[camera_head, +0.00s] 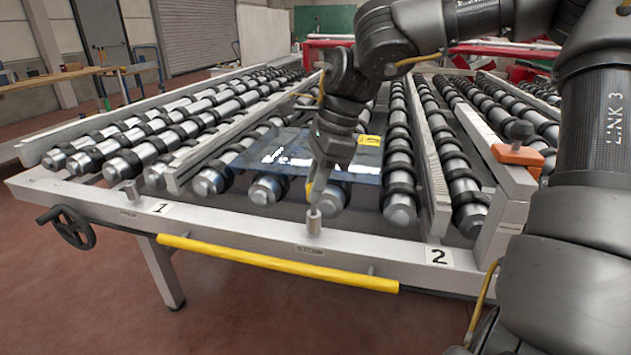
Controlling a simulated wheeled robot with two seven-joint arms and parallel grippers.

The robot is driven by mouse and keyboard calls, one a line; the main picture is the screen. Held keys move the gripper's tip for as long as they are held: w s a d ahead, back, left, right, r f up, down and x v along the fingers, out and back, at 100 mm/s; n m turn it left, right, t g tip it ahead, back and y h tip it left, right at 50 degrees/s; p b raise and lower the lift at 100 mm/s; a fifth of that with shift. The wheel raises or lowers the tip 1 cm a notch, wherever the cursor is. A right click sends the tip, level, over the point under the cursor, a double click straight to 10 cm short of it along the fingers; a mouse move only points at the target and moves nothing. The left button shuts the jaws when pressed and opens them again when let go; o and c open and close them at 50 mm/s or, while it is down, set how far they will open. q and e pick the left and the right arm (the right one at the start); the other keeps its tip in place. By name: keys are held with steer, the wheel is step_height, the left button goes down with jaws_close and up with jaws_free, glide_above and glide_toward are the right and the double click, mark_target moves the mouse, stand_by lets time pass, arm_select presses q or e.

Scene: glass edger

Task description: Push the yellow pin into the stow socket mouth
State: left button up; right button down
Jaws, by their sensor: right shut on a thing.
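My right gripper (316,190) comes down from above over the front rail of the roller table. It is shut on the yellow pin (309,188), of which only a small yellow part shows beside the fingers. The stow socket (314,223) is a short grey upright cylinder on the rail, above a label reading STOW. The gripper is right over the socket mouth. I cannot tell whether the pin's tip is inside the mouth or just above it. My left gripper is not in view.
A glass sheet (285,150) with a yellow label lies on the rollers behind the gripper. A yellow bar (275,262) runs along the rail's front. A handwheel (68,228) is at left.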

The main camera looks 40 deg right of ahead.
steer(key=shift+f+b, duration=1.1)
steer(key=shift+f, duration=0.4)
steer(key=c, duration=1.2)
jaws_free()
steer(key=shift+o, duration=0.2)
steer(key=shift+r, duration=0.1)
steer(key=p+v, duration=0.2)
steer(key=v, duration=0.8)
steer(key=shift+r, duration=0.4)
steer(key=shift+d, duration=0.1)
